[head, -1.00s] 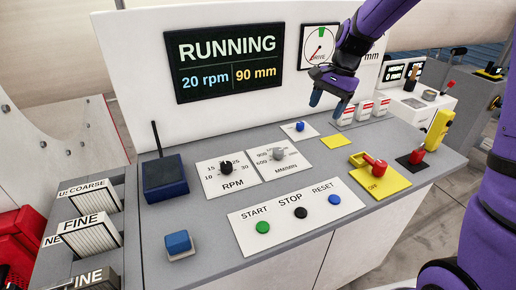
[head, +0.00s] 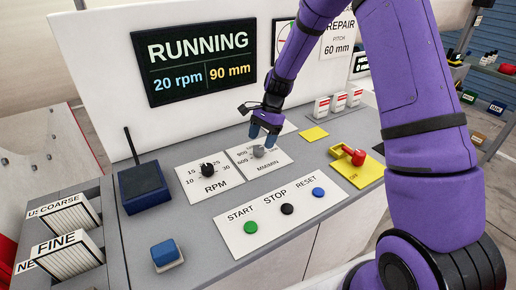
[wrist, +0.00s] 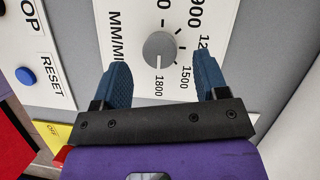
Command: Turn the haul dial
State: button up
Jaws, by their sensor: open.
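The haul dial is the grey round knob (head: 259,151) on the white MM/MIN plate (head: 240,158), right of the RPM dial. In the wrist view the knob (wrist: 160,49) lies ahead of and between my two blue fingertips, with 1800 printed just below it and 1500 to its lower right. My gripper (head: 264,134) is open and above the dial in the head view. In the wrist view the fingers (wrist: 163,75) stand apart on either side, with no contact visible. The fingers partly cover the plate's scale.
The black RPM knob (head: 207,170) sits close at the left. In front is a panel (head: 275,229) with green START, black STOP and blue RESET buttons. A red switch on a yellow base (head: 370,174) stands to the right. The screen (head: 195,62) reads RUNNING, 20 rpm, 90 mm.

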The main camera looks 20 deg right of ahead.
aim_at(259, 148)
jog(key=shift+x, duration=1.95)
jog(key=c, duration=0.9)
